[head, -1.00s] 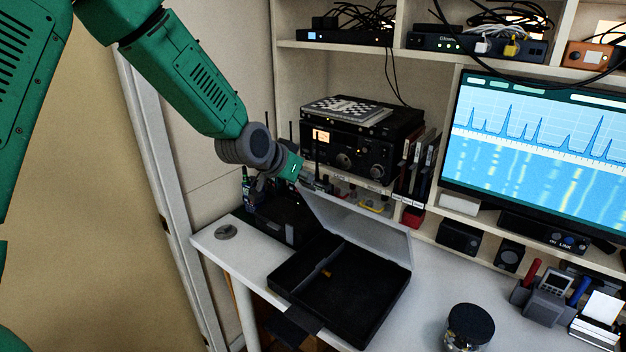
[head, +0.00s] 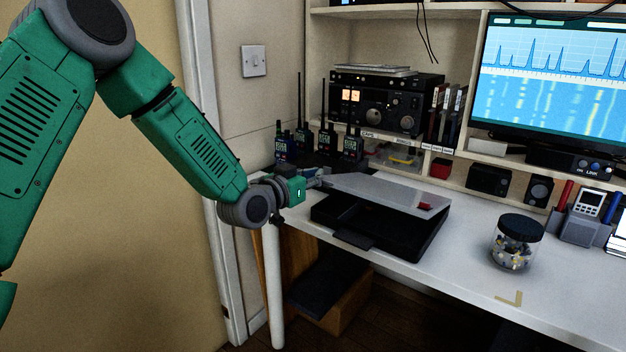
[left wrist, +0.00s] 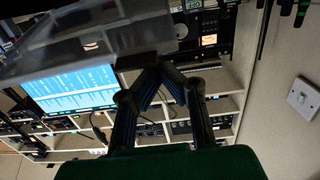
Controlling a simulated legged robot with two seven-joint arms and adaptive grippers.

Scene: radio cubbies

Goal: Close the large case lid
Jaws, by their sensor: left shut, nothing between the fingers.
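The large case (head: 385,228) lies on the white desk, with a black base and a clear greyish lid (head: 385,188). The lid slants low over the base, and a dark gap shows between them at the front. A black flap (head: 353,239) juts from the base's front side. My left gripper (head: 320,177) is shut and empty at the lid's left end. In the left wrist view its fingertips (left wrist: 148,62) meet right at the edge of the lid (left wrist: 85,40) and seem to touch it. My right gripper is out of view.
Several handheld radios (head: 325,145) stand behind the left gripper. A clear jar with a black lid (head: 516,242) stands on the desk to the right. The monitor (head: 555,80) and cubbies are behind. The desk (head: 450,265) is clear between case and jar.

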